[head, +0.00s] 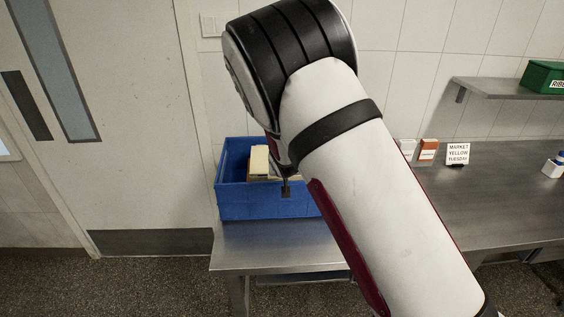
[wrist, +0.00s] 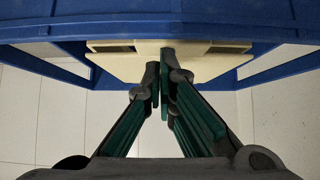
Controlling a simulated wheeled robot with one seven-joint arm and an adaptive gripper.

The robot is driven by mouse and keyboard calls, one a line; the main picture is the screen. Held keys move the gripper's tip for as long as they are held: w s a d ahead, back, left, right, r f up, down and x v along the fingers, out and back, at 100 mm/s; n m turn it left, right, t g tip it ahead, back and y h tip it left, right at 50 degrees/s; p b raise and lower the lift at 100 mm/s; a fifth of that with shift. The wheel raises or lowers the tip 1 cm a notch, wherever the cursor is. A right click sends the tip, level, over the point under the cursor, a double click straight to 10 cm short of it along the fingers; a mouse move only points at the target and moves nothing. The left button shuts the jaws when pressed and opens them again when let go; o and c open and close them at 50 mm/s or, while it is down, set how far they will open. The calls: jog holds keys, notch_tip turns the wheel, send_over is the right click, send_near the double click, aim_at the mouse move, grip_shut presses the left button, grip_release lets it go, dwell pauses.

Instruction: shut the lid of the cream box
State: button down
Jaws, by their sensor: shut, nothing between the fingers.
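The cream box (head: 259,161) shows partly above the rim of a blue crate (head: 250,205), apparently inside it. My arm hides its right side, and how far its lid stands open is hard to tell. In the wrist view the cream box (wrist: 120,66) is a pale panel behind my fingertips, framed by the blue crate (wrist: 60,28). My gripper (head: 286,190) is at the front of the crate, in front of the cream box. In the wrist view my gripper (wrist: 164,72) is shut and empty, its tips overlapping the cream panel; contact cannot be told.
The crate stands at the left end of a grey metal table (head: 290,253). To the right are a small orange-red box (head: 428,150), a sign (head: 457,153) and a white bottle with a blue top (head: 553,166). A shelf (head: 510,88) holds a green box (head: 543,77).

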jog(key=shift+w+r, duration=0.1)
jog(key=shift+r, duration=0.4)
jog(key=s, duration=0.9)
jog(key=s+d+r+m+g+y, duration=0.1)
jog(key=s+d+r, duration=0.4)
jog(key=s+r, duration=0.35)
jog(key=s+d+r+g, duration=0.2)
jog(key=s+d+r, duration=0.3)
jog(key=s+r, duration=0.3)
jog(key=s+d+r, duration=0.2)
jog(key=s+r, duration=0.1)
jog(key=s, duration=0.6)
jog(key=s+d+r+n+g+h, duration=0.1)
jog(key=s+d+r, duration=0.1)
jog(key=s, duration=0.7)
jog(key=shift+v, duration=0.8)
